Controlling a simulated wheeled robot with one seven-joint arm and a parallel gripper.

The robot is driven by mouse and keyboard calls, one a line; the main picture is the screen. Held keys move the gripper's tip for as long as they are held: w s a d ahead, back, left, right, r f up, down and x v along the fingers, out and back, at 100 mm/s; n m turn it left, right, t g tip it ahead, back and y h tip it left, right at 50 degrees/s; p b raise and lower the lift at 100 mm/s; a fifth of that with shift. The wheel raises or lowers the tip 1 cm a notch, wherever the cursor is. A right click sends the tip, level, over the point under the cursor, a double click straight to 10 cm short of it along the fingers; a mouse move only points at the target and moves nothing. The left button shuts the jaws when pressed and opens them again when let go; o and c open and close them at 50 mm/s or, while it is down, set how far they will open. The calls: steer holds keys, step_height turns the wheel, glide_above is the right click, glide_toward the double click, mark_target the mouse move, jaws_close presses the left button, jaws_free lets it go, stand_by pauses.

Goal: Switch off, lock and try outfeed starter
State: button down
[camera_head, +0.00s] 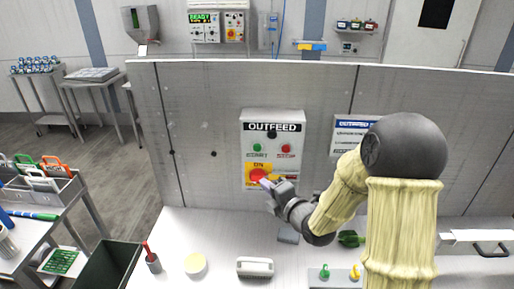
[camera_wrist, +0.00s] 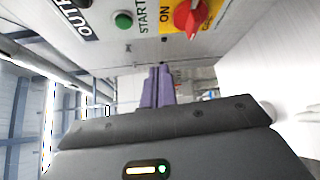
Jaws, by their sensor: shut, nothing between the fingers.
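The outfeed starter (camera_head: 272,117) is a light grey box on the upright panel, labelled OUTFEED. It has a green START button (camera_head: 257,149) and a red STOP button (camera_head: 286,149). Below them a red rotary switch (camera_head: 257,176) sits on a yellow plate with ON above it; its exact angle is unclear. My gripper (camera_head: 266,184) is at the switch's right edge, partly in front of it. In the wrist view, the purple fingers (camera_wrist: 157,88) are shut and empty, and the red switch (camera_wrist: 191,18) is apart from them. A green padlock-like item (camera_head: 323,272) and a yellow one (camera_head: 355,273) are on the bench.
The white bench (camera_head: 218,232) holds a cup with a red pen (camera_head: 153,263), a cream disc (camera_head: 195,264), a white block (camera_head: 255,267) and a green item (camera_head: 349,239). A dark bin (camera_head: 108,266) stands left. A sign (camera_head: 346,132) hangs right of the starter.

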mark_target(257, 148)
steer(key=a+r+n+y, duration=0.1)
steer(key=n, duration=0.1)
steer(key=r+n+t+y, duration=0.1)
steer(key=n+y, duration=0.1)
steer(key=a+r+n+y, duration=0.1)
steer(key=r+n, duration=0.1)
steer(key=shift+s+a+t+y, duration=0.3)
steer(key=shift+a, duration=0.05)
steer(key=shift+w+r+p, duration=0.1)
steer(key=shift+w+p, duration=0.05)
steer(key=shift+p, duration=0.15)
steer(key=w+p, duration=0.2)
steer(key=w, duration=0.6)
steer(key=shift+w+d, duration=0.2)
steer(key=shift+w, duration=0.1)
steer(key=shift+w+b, duration=0.25)
steer(key=shift+b, duration=0.35)
stand_by(1.0)
